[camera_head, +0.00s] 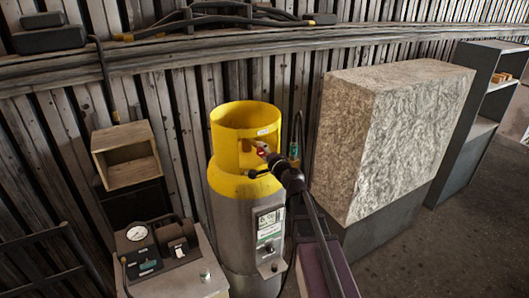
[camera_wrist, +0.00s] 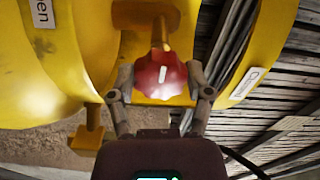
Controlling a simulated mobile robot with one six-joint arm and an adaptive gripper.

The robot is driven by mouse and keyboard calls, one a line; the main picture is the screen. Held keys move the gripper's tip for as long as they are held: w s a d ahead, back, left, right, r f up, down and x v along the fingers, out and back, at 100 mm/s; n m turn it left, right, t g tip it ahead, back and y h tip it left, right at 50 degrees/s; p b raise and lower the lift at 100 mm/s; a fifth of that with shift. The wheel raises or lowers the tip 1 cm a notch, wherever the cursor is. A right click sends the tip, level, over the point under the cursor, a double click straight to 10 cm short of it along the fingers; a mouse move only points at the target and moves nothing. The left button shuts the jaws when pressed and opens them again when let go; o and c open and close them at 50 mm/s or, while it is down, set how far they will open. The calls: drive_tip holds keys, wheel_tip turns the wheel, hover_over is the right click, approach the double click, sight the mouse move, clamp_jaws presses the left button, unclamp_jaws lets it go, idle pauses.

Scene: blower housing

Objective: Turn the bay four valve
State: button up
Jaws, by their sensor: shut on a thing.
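The valve is a red lobed knob with a white mark (camera_wrist: 161,76), on a brass-coloured stem inside the yellow collar of a gas cylinder. The cylinder (camera_head: 240,215) has a grey body and a yellow top, and stands upright against the slatted wall. In the head view the red knob (camera_head: 261,153) shows small in the collar's opening. My gripper (camera_wrist: 160,84) is shut on the knob, with one finger on each side of it. It reaches the collar from the right in the head view. The white mark on the knob points nearly straight up in the wrist view.
A bench with a gauge (camera_head: 137,233) stands left of the cylinder, below an open wooden box (camera_head: 127,157). A large rough stone-like block (camera_head: 395,130) stands to the right. Cables and a ledge run along the wall. Floor is clear at the lower right.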

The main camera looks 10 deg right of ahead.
drive_tip(key=shift+n, duration=1.9)
drive_tip(key=o, duration=1.1)
drive_tip(key=shift+o, duration=0.2)
drive_tip(key=shift+s+d, duration=0.2)
drive_tip(key=shift+s, duration=0.3)
drive_tip(key=v, duration=1.1)
